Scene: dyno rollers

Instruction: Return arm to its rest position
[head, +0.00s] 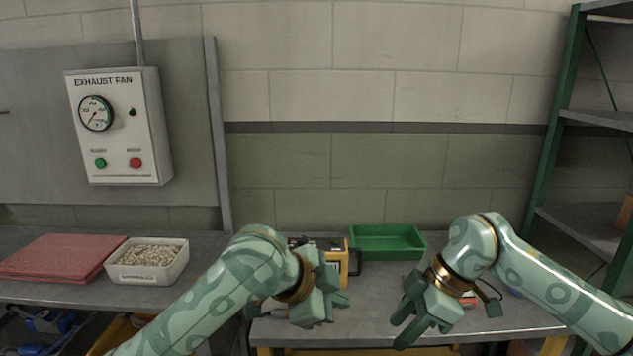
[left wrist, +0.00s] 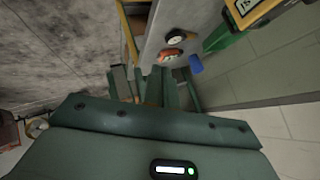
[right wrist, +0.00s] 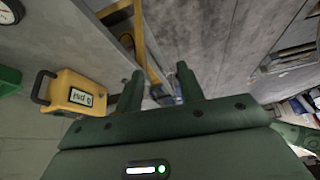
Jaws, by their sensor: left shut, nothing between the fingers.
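My left gripper (head: 340,301) hangs over the front part of the middle bench (head: 375,328), in front of a yellow boxed device. Its fingers are together and empty in the left wrist view (left wrist: 163,84). My right gripper (head: 397,333) is over the same bench, to the right, pointing down and left. Its fingers stand apart with nothing between them in the right wrist view (right wrist: 160,76). Both forearms are bent inward, with a gap between the grippers. The arms hide parts of the bench and the small things on it.
The yellow device (head: 344,264) and a green bin (head: 385,254) stand at the back of the bench. A white tub of pellets (head: 115,274) and red sheets (head: 45,262) lie on the left bench. An exhaust fan box (head: 150,130) hangs on the wall. A green-framed shelf (head: 553,130) stands at right.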

